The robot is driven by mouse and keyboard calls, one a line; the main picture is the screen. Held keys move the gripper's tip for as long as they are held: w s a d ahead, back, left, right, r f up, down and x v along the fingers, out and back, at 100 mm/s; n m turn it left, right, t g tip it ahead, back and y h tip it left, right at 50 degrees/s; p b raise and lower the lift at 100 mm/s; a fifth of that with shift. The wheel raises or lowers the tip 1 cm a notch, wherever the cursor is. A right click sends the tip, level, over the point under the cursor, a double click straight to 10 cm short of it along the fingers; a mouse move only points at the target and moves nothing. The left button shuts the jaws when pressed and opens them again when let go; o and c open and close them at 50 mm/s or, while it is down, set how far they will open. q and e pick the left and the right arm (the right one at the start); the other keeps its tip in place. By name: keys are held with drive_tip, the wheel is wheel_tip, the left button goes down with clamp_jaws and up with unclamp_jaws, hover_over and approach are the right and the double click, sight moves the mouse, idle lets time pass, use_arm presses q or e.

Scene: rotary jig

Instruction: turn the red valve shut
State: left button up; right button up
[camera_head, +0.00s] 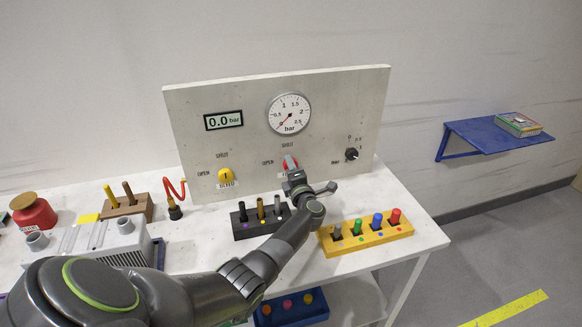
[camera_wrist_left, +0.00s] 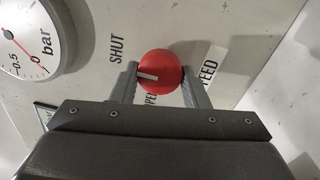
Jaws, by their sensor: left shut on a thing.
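The red valve (camera_head: 290,162) is a round knob on the upright panel, below the gauge. In the head view my left gripper (camera_head: 293,176) reaches it from the front and partly covers it. In the left wrist view the red valve (camera_wrist_left: 160,66) sits between the two fingers of my left gripper (camera_wrist_left: 161,85), which are closed on its sides. The OPEN label is partly hidden by the gripper. My right gripper is not in view.
The panel (camera_head: 350,105) also carries a yellow valve (camera_head: 225,175), a gauge (camera_head: 288,113), a digital display (camera_head: 223,120) and a black knob (camera_head: 351,154). A black holder (camera_head: 243,229) and a yellow holder (camera_head: 334,246) with pegs stand in front, near my left arm.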

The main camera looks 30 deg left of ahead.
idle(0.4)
use_arm(q)
drive_tip(key=o, duration=1)
drive_tip(key=shift+c, duration=0.2)
drive_tip(key=b+v, duration=0.1)
drive_tip(key=v, duration=1.6)
drive_tip(key=shift+s+b, duration=0.2)
drive_tip(key=shift+b, duration=0.2)
drive_tip(key=shift+d+f, duration=0.15)
drive_tip(key=shift+d, duration=0.05)
